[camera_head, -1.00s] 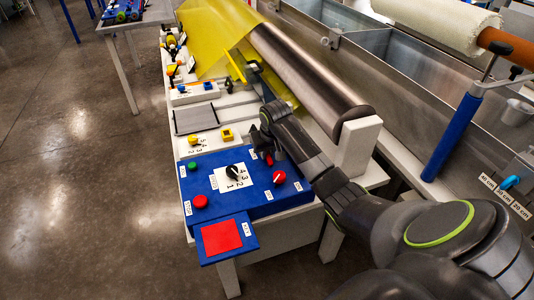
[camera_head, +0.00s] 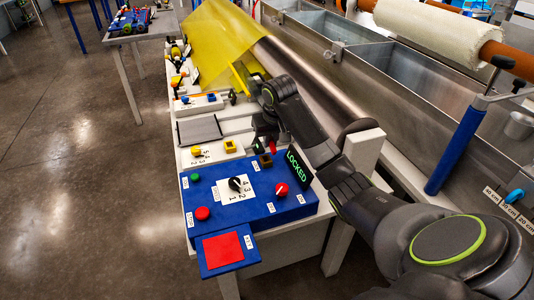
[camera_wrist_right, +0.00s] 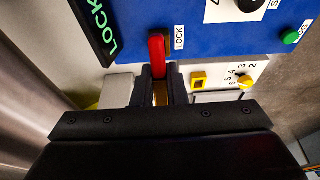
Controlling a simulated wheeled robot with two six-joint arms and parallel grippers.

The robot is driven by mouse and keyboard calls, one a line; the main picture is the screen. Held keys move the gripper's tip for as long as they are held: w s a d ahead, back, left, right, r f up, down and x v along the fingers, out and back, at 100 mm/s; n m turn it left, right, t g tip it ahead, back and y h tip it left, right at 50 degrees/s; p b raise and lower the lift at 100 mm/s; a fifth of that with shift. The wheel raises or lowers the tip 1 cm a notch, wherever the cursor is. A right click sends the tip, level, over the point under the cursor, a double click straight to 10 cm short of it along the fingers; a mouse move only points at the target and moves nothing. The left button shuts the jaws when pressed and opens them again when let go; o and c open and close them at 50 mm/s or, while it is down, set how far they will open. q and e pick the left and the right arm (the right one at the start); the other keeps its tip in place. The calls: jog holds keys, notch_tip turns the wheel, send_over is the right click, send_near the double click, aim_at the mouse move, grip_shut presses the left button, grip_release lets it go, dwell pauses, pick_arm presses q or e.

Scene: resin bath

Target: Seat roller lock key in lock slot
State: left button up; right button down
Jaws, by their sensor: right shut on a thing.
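The red key (camera_head: 273,147) shows by my right gripper (camera_head: 264,136), just behind the blue control panel (camera_head: 250,204). In the right wrist view, the red key (camera_wrist_right: 157,55) sticks out from between the two dark fingers of my right gripper (camera_wrist_right: 158,88), which are shut on it. Its red end points toward the LOCK label (camera_wrist_right: 179,38). A small brown block (camera_head: 265,160) lies just below the key in the head view. The slot opening is hidden, so I cannot tell how deep the key sits. My left gripper is out of view.
A dark sign with green LOCKED lettering (camera_head: 298,168) stands at the panel's back right corner, close to my right arm. A large metal roller (camera_head: 300,82) and yellow sheet (camera_head: 213,38) lie behind.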

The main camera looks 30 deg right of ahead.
send_over(269, 171)
jog(key=f, duration=0.3)
jog(key=s+f, duration=0.1)
jog(key=f, duration=0.1)
notch_tip(269, 171, down, 3)
jog(key=shift+a+r, duration=0.1)
jog(key=shift+r, duration=0.05)
jog(key=shift+f+p, duration=0.65)
jog(key=shift+p, duration=0.25)
jog(key=shift+f, duration=0.3)
jog(key=shift+f, duration=0.2)
jog(key=c, duration=1.5)
grip_release()
jog(key=shift+o, duration=0.2)
